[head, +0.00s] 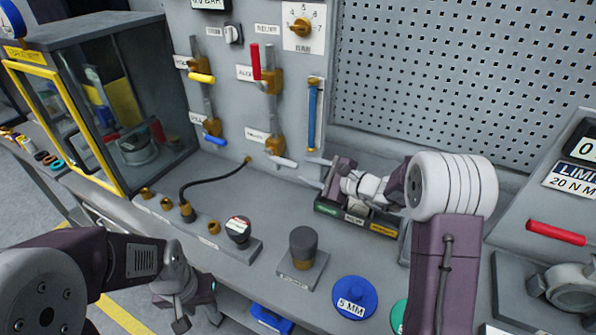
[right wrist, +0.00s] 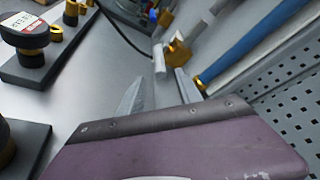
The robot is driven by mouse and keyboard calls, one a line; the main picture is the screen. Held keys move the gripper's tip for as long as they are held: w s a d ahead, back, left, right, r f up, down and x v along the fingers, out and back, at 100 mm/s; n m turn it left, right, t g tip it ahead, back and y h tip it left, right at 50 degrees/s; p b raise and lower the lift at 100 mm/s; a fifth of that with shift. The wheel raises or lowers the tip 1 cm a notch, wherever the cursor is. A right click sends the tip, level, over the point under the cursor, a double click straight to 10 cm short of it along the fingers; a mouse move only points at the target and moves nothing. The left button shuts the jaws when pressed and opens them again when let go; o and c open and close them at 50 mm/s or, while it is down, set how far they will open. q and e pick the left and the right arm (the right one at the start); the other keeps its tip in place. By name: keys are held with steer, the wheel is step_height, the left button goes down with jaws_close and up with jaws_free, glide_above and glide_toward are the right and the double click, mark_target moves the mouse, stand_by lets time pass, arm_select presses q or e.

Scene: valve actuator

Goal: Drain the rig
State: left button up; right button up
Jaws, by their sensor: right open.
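The rig's back panel carries several small valves. A white-grey lever (head: 283,162) sits on the lower right brass valve (head: 275,145); the label beside it is too blurred to read. Other levers are red (head: 256,62), pointing up, yellow (head: 201,78) and blue (head: 212,138). A sight tube (head: 313,115) shows blue along its length. My right gripper (head: 308,172) is open and empty, its fingers pointing at the white-grey lever, close to its end. In the right wrist view the lever (right wrist: 158,62) lies just beyond and between the fingertips. My left gripper (head: 197,318) hangs low at the front, its fingers apart.
A black hose (head: 205,180) runs from a brass fitting to the panel. A stamp-like block (head: 238,232) and a dark capped post (head: 303,245) stand on the bench. A bin (head: 345,215) lies under my right arm. A glass cabinet (head: 110,110) stands left.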

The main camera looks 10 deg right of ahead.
mark_target(288, 164)
steer(key=shift+r, duration=0.1)
steer(key=shift+a, duration=0.2)
steer(key=p+x, duration=0.2)
steer(key=x, duration=0.6)
steer(key=shift+w+a, duration=0.2)
steer(key=shift+w, duration=0.1)
jaws_close()
stand_by(0.8)
